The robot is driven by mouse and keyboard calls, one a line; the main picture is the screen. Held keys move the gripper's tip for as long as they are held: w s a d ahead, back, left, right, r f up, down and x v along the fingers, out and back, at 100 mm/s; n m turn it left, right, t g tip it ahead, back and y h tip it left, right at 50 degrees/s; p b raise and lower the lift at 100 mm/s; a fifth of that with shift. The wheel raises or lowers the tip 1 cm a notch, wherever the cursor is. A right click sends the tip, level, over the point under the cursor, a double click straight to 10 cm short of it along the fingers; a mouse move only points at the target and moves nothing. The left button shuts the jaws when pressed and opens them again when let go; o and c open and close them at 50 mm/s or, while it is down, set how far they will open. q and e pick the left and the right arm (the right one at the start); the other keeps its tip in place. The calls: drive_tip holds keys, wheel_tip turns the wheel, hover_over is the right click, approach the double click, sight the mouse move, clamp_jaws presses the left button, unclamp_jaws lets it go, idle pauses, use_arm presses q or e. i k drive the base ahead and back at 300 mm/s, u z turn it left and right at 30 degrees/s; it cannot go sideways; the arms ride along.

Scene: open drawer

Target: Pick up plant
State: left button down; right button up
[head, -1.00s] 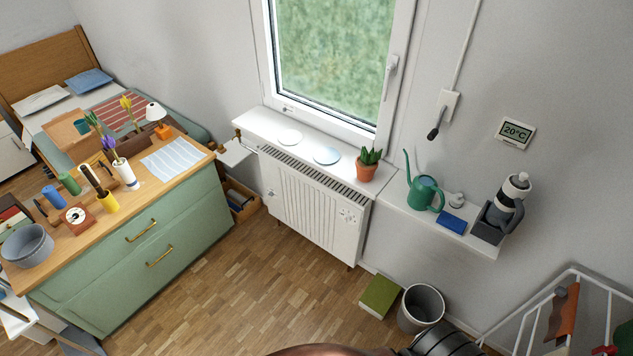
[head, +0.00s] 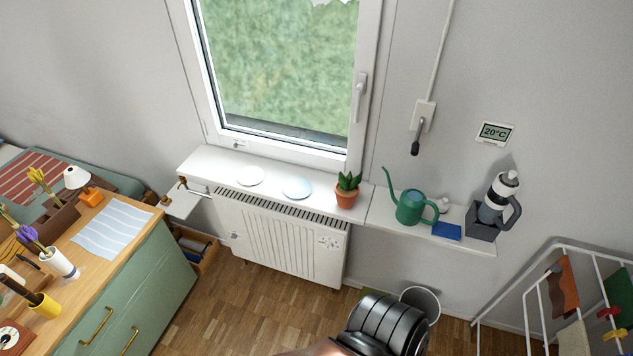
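The plant (head: 347,190) is a green, pointed-leaf succulent in a terracotta pot. It stands upright on the white windowsill (head: 213,163), near the sill's right end below the window. Part of my own arm, a dark ribbed link with a copper-coloured section, rises at the bottom centre of the head view, well below the plant and apart from it. Neither gripper's fingers show in this view.
Two round plates, one white (head: 250,176) and one pale blue (head: 297,188), lie left of the plant. A bin (head: 424,300) and drying rack (head: 529,300) are below.

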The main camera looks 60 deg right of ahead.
sight(346, 191)
drive_tip(key=z, duration=0.3)
drive_tip(key=i, duration=1.3)
drive_tip(key=z, duration=1.5)
drive_tip(key=i, duration=0.95)
drive_tip(key=z, duration=0.95)
